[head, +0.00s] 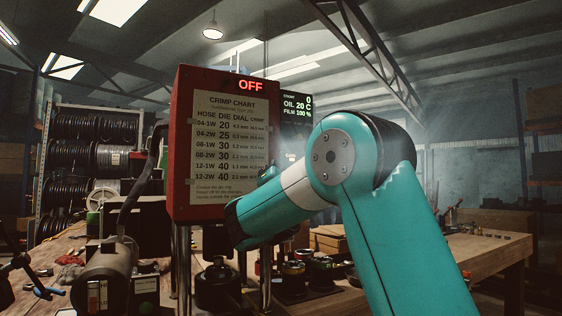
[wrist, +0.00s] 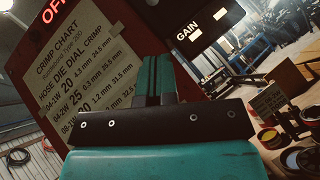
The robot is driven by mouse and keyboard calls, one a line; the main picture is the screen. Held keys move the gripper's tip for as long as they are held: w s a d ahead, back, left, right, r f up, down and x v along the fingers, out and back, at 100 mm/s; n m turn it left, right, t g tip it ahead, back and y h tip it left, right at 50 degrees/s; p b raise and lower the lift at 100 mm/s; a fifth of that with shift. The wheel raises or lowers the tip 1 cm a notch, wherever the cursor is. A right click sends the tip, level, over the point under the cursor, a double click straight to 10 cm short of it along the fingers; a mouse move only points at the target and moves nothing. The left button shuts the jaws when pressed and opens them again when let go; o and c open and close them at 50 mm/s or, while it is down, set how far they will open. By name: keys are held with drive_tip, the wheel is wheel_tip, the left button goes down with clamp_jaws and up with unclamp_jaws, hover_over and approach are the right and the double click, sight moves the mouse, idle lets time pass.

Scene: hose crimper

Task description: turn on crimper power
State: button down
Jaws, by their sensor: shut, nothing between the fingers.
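The crimper (head: 178,130) is a red upright housing with a pale crimp chart (head: 230,145) on its front. A red lit OFF sign (head: 250,86) shows at its top. In the wrist view the chart (wrist: 85,75) and part of the OFF sign (wrist: 55,12) show tilted at the left. My gripper (wrist: 157,65) is shut and empty, its teal fingers together in front of the chart's right side. I cannot tell whether it touches the crimper. In the head view my arm covers the crimper's lower right. I cannot make out a power switch in either view.
A dark display (head: 296,116) reads count 0, oil 20 C, film 100 %. Small round parts (head: 322,270) sit on the wooden bench (head: 490,250). Hose reels (head: 90,157) fill a rack at the back left.

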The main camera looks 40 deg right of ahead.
sight(290, 139)
drive_tip(key=r, duration=0.1)
drive_tip(key=d+r+p, duration=0.2)
drive_tip(key=r, duration=0.1)
drive_tip(key=shift+w+d, duration=0.25)
drive_tip(key=shift+w, duration=0.05)
drive_tip(key=shift+s+d+r+p, duration=0.15)
drive_tip(key=shift+d+r+p, duration=0.25)
drive_tip(key=shift+p, duration=0.1)
